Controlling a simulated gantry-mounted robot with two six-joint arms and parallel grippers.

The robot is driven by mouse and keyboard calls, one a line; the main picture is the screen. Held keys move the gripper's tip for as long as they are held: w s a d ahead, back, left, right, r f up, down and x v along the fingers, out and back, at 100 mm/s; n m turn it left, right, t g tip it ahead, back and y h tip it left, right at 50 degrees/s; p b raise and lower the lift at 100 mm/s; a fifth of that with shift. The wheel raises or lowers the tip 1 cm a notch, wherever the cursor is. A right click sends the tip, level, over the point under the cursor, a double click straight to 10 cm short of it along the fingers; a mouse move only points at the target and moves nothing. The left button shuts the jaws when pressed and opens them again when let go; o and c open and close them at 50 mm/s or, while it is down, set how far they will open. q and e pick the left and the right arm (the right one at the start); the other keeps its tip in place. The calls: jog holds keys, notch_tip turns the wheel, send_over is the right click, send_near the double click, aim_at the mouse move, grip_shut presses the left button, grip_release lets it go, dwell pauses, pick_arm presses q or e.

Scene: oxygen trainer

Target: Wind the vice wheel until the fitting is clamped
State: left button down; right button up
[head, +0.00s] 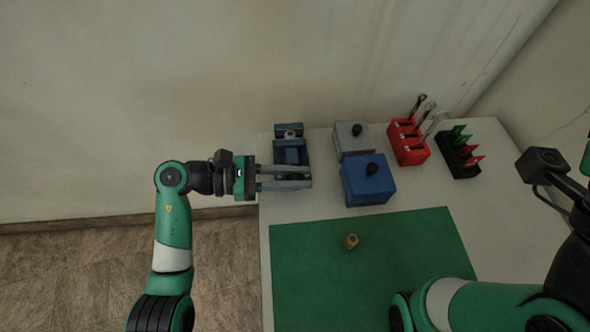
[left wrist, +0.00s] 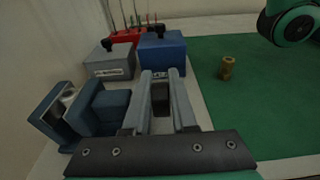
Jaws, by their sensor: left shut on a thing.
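The blue vice (head: 291,153) stands at the table's back left corner; it also shows at the left of the left wrist view (left wrist: 108,108). A pale metal fitting (left wrist: 68,97) sits between its jaws, and its top shows in the head view (head: 290,134). I cannot tell whether both jaws touch it. My left gripper (head: 308,178) reaches in from the left at the vice's near end. Its fingers (left wrist: 161,88) are shut on the dark vice wheel (left wrist: 160,100), which they largely hide in the head view. My right gripper's fingers are out of view.
A grey box (head: 352,140) and a blue box (head: 368,184), both with black knobs, stand right of the vice. Red (head: 408,146) and black (head: 459,158) racks stand beyond. A brass piece (head: 350,241) stands on the mostly clear green mat (head: 310,275).

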pick_arm(q)
jog(key=y+p, duration=0.3)
jog(key=shift+d+r+g+p, duration=0.3)
jog(key=shift+p, duration=0.1)
jog(key=shift+w+d+f+y+p, duration=0.1)
jog(key=shift+f+y+p, duration=0.1)
jog(key=shift+y+p, duration=0.7)
jog(key=shift+f+p, duration=0.2)
jog(key=shift+p, duration=0.2)
jog(key=shift+y, duration=0.3)
jog(key=c, duration=1)
grip_release()
jog(key=shift+a+r, duration=0.3)
jog(key=shift+a, duration=0.05)
jog(key=p+v, duration=0.3)
jog(key=v, duration=0.7)
jog(key=shift+a, duration=0.35)
